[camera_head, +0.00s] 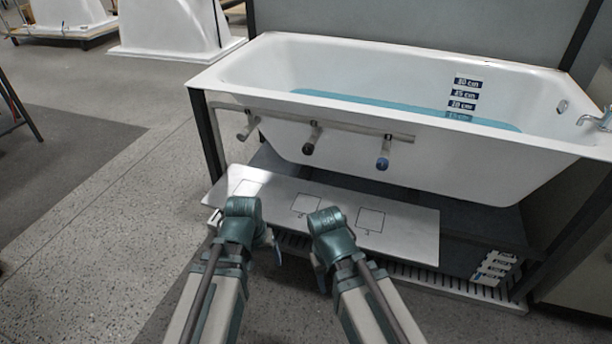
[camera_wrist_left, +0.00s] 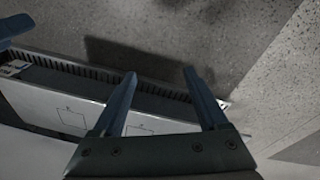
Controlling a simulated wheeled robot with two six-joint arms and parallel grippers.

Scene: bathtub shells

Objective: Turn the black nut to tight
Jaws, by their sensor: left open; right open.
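A horizontal pipe (camera_head: 350,127) runs along the tub's front and carries three short fittings with round ends. The middle one has a dark end, which looks like the black nut (camera_head: 308,149). A blue-ended one (camera_head: 382,164) is to its right and a grey one (camera_head: 248,128) to its left. My left gripper (camera_head: 273,246) is below and in front of the pipe, apart from the nut; its open, empty fingers show in the left wrist view (camera_wrist_left: 159,74). My right gripper (camera_head: 318,266) is also low, near the panel; its fingers are mostly hidden in the head view.
A white bathtub (camera_head: 480,165) with blue water stands on a dark frame. A white panel (camera_head: 412,222) with marked squares lies below the pipe, above a slatted base (camera_head: 430,283). A tap (camera_head: 597,120) is at the far right. Open floor (camera_head: 90,240) lies to the left.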

